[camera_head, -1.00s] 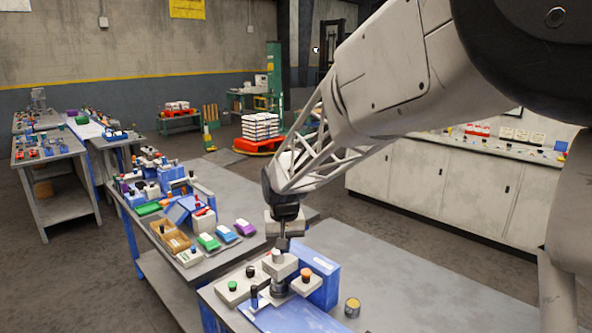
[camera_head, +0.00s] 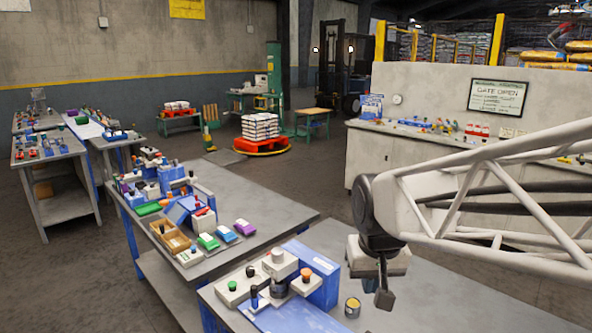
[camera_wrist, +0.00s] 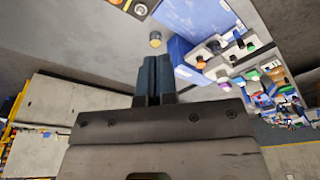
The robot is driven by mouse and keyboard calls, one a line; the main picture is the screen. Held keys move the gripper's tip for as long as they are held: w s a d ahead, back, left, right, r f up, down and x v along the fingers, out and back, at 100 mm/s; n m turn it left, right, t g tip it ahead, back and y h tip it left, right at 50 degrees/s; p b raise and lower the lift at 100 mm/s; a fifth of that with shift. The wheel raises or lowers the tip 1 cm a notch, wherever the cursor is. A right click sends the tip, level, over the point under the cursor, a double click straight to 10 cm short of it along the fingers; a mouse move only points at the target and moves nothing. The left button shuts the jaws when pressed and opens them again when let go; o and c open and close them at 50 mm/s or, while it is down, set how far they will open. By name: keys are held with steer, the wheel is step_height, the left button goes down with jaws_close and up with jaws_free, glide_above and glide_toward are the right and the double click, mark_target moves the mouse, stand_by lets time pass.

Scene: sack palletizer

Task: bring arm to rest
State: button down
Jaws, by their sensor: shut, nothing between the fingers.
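My gripper (camera_head: 383,297) hangs at the end of my arm on the right side of the head view, above the right part of the near workbench (camera_head: 400,318). Its fingers are together and hold nothing. In the wrist view the two dark fingers (camera_wrist: 153,78) lie side by side, with the grey bench top and blue equipment beyond them. A small tin with a yellow top (camera_head: 352,307) stands on the bench to the left of the gripper, apart from it. The tin also shows in the wrist view (camera_wrist: 155,40).
A blue and white bench device (camera_head: 318,275) with several coloured knobs stands left of the gripper. Another workbench (camera_head: 270,225) with boxes and trays lies behind it. A long white cabinet (camera_head: 375,165) stands behind the arm. Sacks (camera_head: 260,127) sit on a red pallet farther back.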

steer(key=s+d+f, duration=0.1)
steer(key=s+d, duration=0.1)
steer(key=s, duration=0.4)
steer(key=s+d+f, duration=0.1)
steer(key=s+d, duration=0.2)
steer(key=s, duration=0.4)
steer(key=shift+m+t, duration=0.3)
steer(key=shift+m, duration=0.1)
